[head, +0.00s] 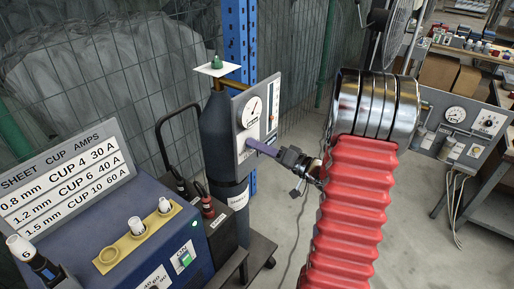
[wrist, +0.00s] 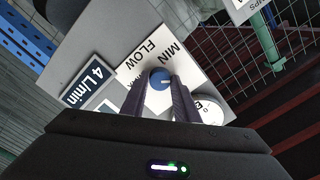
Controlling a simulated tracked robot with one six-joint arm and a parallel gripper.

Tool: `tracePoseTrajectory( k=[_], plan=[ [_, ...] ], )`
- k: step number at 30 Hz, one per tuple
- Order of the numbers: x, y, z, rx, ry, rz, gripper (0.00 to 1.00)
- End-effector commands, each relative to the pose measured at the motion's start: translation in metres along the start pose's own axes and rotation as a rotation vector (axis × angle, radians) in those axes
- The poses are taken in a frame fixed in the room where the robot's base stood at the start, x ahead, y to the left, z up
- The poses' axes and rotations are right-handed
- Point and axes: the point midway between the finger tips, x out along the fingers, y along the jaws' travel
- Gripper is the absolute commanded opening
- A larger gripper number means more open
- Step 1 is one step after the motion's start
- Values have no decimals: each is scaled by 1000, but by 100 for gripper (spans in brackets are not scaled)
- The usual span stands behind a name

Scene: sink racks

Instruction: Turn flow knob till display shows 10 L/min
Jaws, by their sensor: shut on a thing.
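The flow knob (wrist: 160,77) is a small round blue knob with a white mark, on a white plate labelled FLOW and MIN in the wrist view. My gripper (wrist: 160,88) has its two dark fingers on either side of the knob, shut on it. The display (wrist: 88,82) beside it reads 4 L/min. In the head view, my gripper (head: 251,143) reaches left to the front of the grey panel (head: 245,133), which carries a round dial gauge (head: 251,112). The knob is hidden by the fingers there.
A dark gas cylinder (head: 214,145) stands behind the panel on a cart. A blue machine (head: 130,240) with a cup chart (head: 60,180) is at the lower left. A second gauge panel (head: 455,130) is at the right. Bare floor (head: 295,215) lies below my gripper.

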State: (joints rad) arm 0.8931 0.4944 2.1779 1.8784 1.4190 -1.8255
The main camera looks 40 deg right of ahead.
Motion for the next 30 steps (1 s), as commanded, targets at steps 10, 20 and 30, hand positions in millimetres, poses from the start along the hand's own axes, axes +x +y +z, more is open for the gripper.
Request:
tracePoseTrajectory(
  k=[10,20,30],
  plan=[
    [-1,2,-1,290,5,5,5],
    [-1,4,-1,605,7,6,5],
    [-1,5,0,929,9,7,5]
  ],
)
